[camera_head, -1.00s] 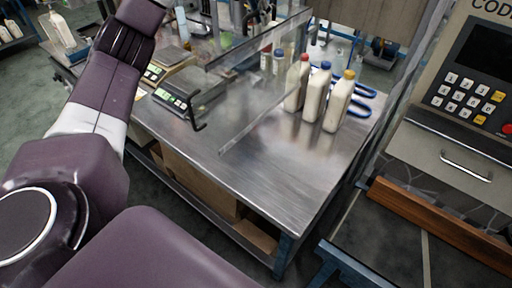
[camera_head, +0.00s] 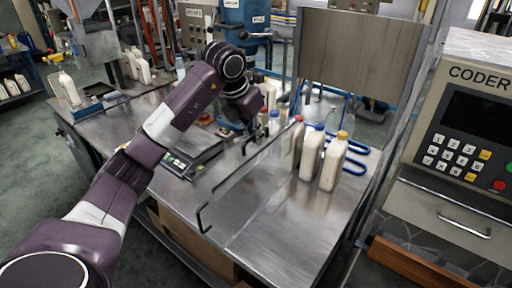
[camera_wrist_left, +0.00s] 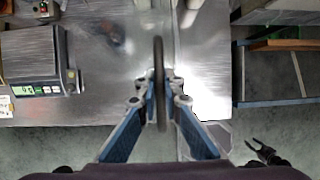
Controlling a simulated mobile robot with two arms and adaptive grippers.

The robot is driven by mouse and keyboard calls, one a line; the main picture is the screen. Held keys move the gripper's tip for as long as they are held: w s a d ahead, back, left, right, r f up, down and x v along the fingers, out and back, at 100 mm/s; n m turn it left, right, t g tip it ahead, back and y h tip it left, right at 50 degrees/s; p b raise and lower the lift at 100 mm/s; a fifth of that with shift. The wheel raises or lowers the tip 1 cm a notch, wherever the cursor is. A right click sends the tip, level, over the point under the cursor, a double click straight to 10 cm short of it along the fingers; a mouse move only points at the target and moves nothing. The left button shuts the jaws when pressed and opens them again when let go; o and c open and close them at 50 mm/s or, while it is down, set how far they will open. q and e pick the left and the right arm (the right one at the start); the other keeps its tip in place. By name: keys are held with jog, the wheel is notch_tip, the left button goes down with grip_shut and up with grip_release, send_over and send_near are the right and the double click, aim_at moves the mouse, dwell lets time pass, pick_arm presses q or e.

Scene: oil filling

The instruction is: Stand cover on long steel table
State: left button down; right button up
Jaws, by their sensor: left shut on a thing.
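The cover (camera_head: 236,206) is a clear panel with dark handles, seen nearly edge-on above the long steel table (camera_head: 285,232). Its lower edge looks close to the tabletop, but I cannot tell whether it touches. My left gripper (camera_head: 262,124) is small and partly hidden at the end of my arm, near the cover's far handle. In the left wrist view my left gripper (camera_wrist_left: 159,88) is shut on a dark upright handle (camera_wrist_left: 160,62), with the clear panel beside it.
Milk bottles (camera_head: 310,153) with coloured caps stand right of the cover, by blue loops (camera_head: 355,160). A digital scale (camera_head: 192,155) stands to the left. A coder machine (camera_head: 465,130) stands at the right. The table's front right area is bare.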

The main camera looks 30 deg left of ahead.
aim_at(255, 146)
pick_arm(q)
jog(key=shift+f+p, duration=0.5)
jog(key=shift+f, duration=1.9)
jog(key=shift+f, duration=0.2)
jog(key=c, duration=2.1)
grip_release()
jog(key=shift+r, duration=0.1)
jog(key=b+v, duration=0.2)
jog(key=v, duration=1)
jog(key=shift+r+b, duration=0.1)
jog(key=shift+b, duration=0.25)
